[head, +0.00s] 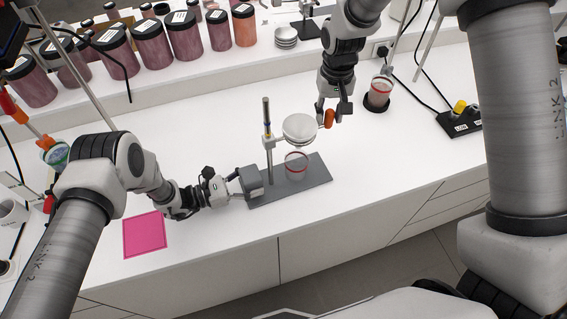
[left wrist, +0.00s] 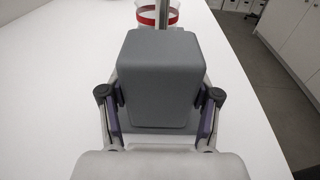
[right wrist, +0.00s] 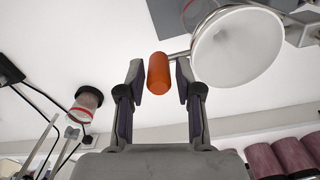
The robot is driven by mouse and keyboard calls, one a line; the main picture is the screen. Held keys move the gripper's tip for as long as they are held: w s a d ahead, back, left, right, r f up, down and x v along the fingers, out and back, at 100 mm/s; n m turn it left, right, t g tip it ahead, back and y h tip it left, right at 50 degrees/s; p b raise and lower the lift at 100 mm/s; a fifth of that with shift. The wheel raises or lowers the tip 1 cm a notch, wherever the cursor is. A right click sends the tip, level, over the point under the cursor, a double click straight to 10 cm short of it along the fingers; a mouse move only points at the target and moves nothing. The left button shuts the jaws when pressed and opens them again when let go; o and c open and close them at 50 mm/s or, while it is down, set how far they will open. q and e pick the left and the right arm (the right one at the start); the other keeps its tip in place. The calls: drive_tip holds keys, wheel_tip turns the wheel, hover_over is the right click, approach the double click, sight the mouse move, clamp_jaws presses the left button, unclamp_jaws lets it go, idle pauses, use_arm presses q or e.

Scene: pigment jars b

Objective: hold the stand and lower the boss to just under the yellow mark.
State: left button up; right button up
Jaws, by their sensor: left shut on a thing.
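The stand has a dark grey base plate (head: 315,178) and an upright rod (head: 267,108). The boss (head: 268,140) sits partway up the rod and carries a white round funnel (head: 299,127), with an orange handle (head: 329,119) on its far side. A small yellowish band on the rod shows just above the boss. My left gripper (head: 238,187) is shut on the grey block (left wrist: 160,75) at the stand's left end. My right gripper (right wrist: 160,82) is open, its fingers on either side of the orange handle (right wrist: 158,73), with narrow gaps visible.
A clear red-ringed cup (head: 296,166) stands on the base under the funnel. Another red-ringed jar (head: 379,92) stands at the back right. A pink square (head: 145,234) lies at front left. Pigment jars (head: 184,36) line the back shelf. The counter right of the stand is clear.

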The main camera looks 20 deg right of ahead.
drive_tip(key=shift+r, duration=0.1)
use_arm(q)
drive_tip(key=shift+f, duration=0.1)
drive_tip(key=o, duration=1.2)
drive_tip(key=shift+s, duration=0.1)
drive_tip(key=o, duration=0.4)
drive_tip(key=shift+c, duration=0.2)
use_arm(e)
wheel_tip(320, 180, up, 12)
use_arm(q)
drive_tip(key=shift+a, duration=0.15)
drive_tip(key=shift+a, duration=0.35)
drive_tip(key=a, duration=0.7)
drive_tip(key=s+a+r, duration=0.1)
drive_tip(key=a, duration=0.3)
drive_tip(key=shift+r, duration=0.1)
